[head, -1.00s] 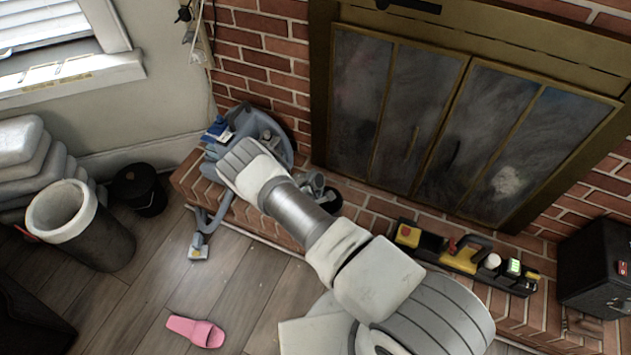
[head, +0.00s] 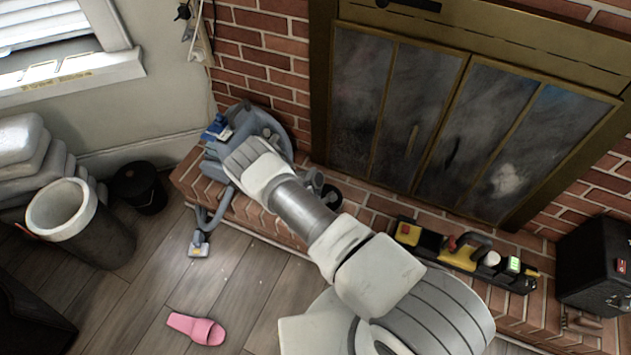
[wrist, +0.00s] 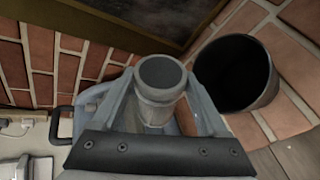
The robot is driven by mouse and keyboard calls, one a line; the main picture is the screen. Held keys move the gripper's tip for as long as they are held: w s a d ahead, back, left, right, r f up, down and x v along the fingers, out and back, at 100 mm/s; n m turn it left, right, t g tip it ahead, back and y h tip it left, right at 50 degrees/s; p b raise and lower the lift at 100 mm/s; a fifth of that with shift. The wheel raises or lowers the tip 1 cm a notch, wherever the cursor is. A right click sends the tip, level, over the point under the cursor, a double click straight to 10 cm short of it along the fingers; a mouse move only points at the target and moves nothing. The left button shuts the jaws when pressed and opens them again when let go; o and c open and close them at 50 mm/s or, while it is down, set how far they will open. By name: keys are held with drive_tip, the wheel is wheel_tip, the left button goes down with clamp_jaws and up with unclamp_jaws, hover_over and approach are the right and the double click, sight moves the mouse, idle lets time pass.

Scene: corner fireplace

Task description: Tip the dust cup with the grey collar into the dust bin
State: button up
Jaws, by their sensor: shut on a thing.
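My gripper (wrist: 160,102) is shut on a grey cylindrical dust cup (wrist: 155,112), with one finger on each side of it. The cup's round dark top with its grey collar (wrist: 163,69) faces the wrist camera. I cannot tell what is inside. A dark round bin (wrist: 235,72) stands to the right of the cup in the wrist view, apart from it, with its open mouth showing black inside. A dark round rim, likely the same bin (head: 331,196), shows beside my arm on the hearth in the head view. My arm hides the gripper and cup there.
A grey-blue vacuum cleaner (head: 262,125) stands on the brick hearth (head: 380,212) behind my arm. A black bucket (head: 140,187), a tall white-rimmed bin (head: 99,238) and a pink slipper (head: 196,329) are on the floor.

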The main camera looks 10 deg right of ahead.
drive_tip(key=shift+f, duration=0.1)
drive_tip(key=shift+f, duration=0.15)
idle(0.5)
drive_tip(key=shift+f+m+t+y, duration=0.3)
drive_tip(key=shift+m, duration=0.2)
drive_tip(key=shift+f, duration=0.3)
drive_tip(key=shift+f+m, duration=0.15)
drive_tip(key=shift+m, duration=0.15)
idle(0.3)
drive_tip(key=shift+f+t+b, duration=0.15)
drive_tip(key=shift+t+b, duration=0.15)
drive_tip(key=shift+t, duration=0.1)
